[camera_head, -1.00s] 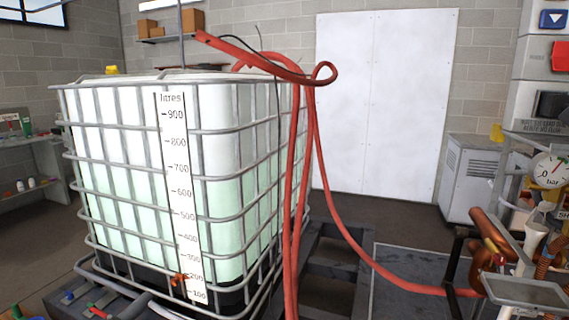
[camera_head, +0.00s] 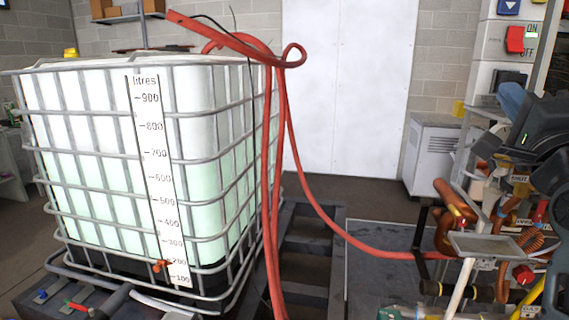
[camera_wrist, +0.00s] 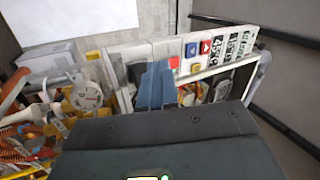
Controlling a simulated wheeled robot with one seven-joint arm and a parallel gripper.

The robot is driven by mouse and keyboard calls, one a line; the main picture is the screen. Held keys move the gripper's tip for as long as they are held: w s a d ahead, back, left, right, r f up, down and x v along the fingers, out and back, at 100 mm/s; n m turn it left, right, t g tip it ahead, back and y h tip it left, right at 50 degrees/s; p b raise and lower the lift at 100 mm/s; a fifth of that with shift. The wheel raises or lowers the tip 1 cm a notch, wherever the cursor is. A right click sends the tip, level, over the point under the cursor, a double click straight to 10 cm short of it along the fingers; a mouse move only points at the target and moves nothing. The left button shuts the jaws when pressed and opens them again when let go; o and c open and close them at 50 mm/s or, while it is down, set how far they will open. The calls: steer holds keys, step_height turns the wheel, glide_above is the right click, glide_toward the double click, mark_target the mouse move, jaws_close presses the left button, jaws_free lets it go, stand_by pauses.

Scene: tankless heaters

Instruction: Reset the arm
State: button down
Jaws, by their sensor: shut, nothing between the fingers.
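My gripper (camera_wrist: 155,86) shows in the wrist view as two blue fingers held together, shut and empty. Beyond the fingertips is a pale control panel with red and blue buttons (camera_wrist: 190,50). I cannot tell how far the fingers are from the panel.
A caged water tank (camera_head: 190,150) with a litre scale stands at the left. A red hose (camera_head: 330,225) runs from its top to the copper pipework (camera_head: 445,225). A pressure gauge (camera_wrist: 86,95) is left of my fingers. A grey cabinet (camera_head: 432,155) stands behind.

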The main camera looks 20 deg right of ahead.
steer(key=s+a+f+n+g+y, duration=0.1)
steer(key=s+a+f+n+y, duration=0.25)
steer(key=f, duration=0.55)
steer(key=s+a+f+n+y, duration=0.1)
steer(key=s+a+f+n, duration=0.1)
steer(key=a+f+n, duration=0.35)
steer(key=s+a+f+n+g+y, duration=0.1)
steer(key=s+a+f+n+y, duration=0.3)
steer(key=f, duration=0.7)
steer(key=s+a+f+n+g+y, duration=0.1)
steer(key=s+a+f+n, duration=0.2)
steer(key=s, duration=0.4)
steer(key=s+a+f+n+g, duration=0.1)
steer(key=s+a+f+n, duration=0.2)
steer(key=s+a, duration=0.2)
steer(key=s+a+f+n+g+y, duration=0.1)
steer(key=s+a, duration=0.4)
steer(key=s, duration=0.5)
step_height(320, 180, down, 2)
steer(key=shift+s+f+n+y, duration=0.25)
steer(key=shift+s+n+y, duration=0.1)
steer(key=shift+n, duration=0.55)
